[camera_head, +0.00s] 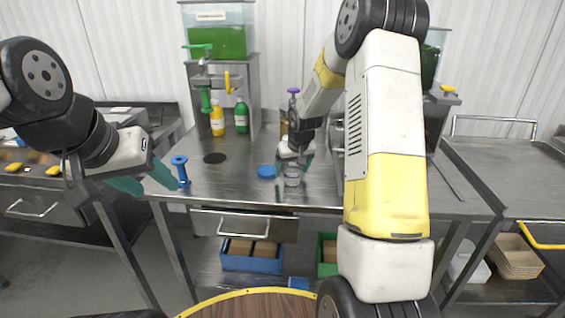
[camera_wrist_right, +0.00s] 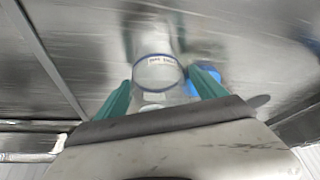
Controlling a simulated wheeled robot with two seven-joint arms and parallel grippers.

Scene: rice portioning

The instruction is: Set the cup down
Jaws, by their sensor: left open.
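A clear cup (camera_head: 292,175) with a blue rim and a small label is upright, low over the steel counter (camera_head: 230,172) near its front edge. It also shows in the right wrist view (camera_wrist_right: 157,73). Whether the cup's base touches the counter is hard to tell. My left gripper (camera_head: 146,183) is open and empty, off the counter's left front corner.
A blue disc (camera_head: 266,172) lies just left of the cup. A blue spool-shaped thing (camera_head: 181,170) stands by the left gripper. Yellow (camera_head: 217,120) and green (camera_head: 241,117) bottles and a green-filled dispenser (camera_head: 218,42) stand behind.

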